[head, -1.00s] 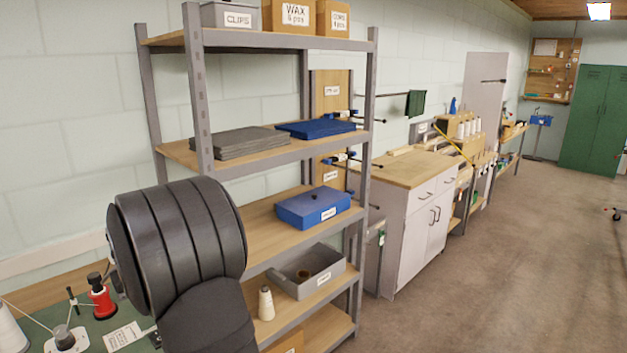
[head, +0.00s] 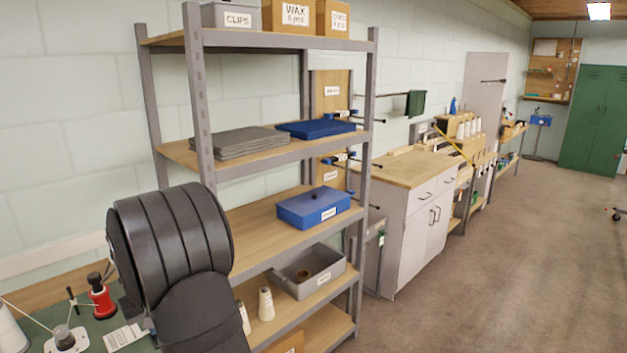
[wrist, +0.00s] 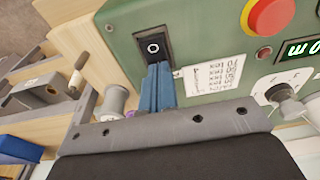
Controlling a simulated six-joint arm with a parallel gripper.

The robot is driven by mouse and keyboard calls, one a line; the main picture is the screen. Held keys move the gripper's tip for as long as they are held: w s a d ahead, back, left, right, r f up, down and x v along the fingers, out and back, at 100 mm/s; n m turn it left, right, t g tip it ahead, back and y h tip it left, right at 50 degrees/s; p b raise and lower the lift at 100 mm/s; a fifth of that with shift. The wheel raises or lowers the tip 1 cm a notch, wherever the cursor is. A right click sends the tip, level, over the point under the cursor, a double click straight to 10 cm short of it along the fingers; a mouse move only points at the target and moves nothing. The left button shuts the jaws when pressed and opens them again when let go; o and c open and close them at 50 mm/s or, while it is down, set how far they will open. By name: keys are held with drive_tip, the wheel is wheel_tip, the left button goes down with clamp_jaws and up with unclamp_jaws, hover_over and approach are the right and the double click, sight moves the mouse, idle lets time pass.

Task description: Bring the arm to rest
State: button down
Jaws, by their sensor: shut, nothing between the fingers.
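My gripper (wrist: 158,66) shows in the wrist view as two blue fingers lying together, shut and empty. Its tips point at a green machine panel (wrist: 205,35), just below a black rocker switch (wrist: 153,46). I cannot tell whether they touch the panel. In the head view my dark arm link fills the lower left, in front of the shelf rack, and the gripper is hidden.
The panel also carries a red button (wrist: 268,13) and a knob (wrist: 284,96). A pale spool (wrist: 115,101) stands left of the fingers. The shelf rack (head: 203,110) holds a blue box (head: 312,208) and a grey bin (head: 318,282).

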wheel_tip(320, 180, up, 18)
drive_tip(key=s+d+m, duration=0.2)
drive_tip(key=m, duration=0.9)
drive_tip(key=shift+m, duration=0.4)
idle(0.7)
drive_tip(key=shift+d, duration=0.1)
